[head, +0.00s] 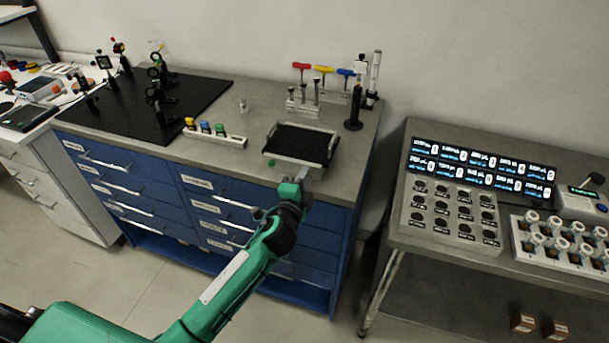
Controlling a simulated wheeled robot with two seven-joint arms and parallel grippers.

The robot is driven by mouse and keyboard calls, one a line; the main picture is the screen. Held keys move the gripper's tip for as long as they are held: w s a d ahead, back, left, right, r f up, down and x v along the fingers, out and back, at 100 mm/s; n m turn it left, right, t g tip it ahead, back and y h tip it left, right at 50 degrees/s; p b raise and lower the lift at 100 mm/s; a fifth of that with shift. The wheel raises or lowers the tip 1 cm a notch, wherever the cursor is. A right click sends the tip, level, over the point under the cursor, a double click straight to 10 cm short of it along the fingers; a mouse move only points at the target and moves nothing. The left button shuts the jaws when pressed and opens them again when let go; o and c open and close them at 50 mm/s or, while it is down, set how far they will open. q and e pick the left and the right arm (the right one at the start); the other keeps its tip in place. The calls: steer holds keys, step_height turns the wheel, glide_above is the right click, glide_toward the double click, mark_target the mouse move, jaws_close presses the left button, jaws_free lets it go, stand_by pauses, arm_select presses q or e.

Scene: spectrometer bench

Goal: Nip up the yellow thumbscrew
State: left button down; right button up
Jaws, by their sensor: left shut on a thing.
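A small yellow-topped piece (189,122), which looks like the yellow thumbscrew, stands at the left end of a pale rack (232,138) on the bench. Blue and green pieces stand beside it in the rack. My left gripper (304,178) is at the bench's front edge, just in front of the black-lined tray (298,143), well to the right of and nearer than the yellow piece. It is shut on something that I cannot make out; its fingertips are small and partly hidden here. My right gripper is not in view.
A black breadboard (118,105) with several optical mounts lies at the left. Red, yellow and blue T-handle tools stand in a clear holder (303,105) behind the tray, beside a dark post (354,110). A small green thing (272,162) lies at the tray's front-left corner.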

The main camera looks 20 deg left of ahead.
arm_select(q)
steer(key=m+p, duration=0.1)
steer(key=m, duration=0.3)
steer(key=shift+m, duration=0.4)
stand_by(0.4)
steer(key=c, duration=1.4)
jaws_free()
steer(key=shift+s+a+b, duration=0.2)
steer(key=shift+s+b, duration=1.2)
steer(key=shift+s, duration=5.5)
steer(key=shift+f, duration=0.15)
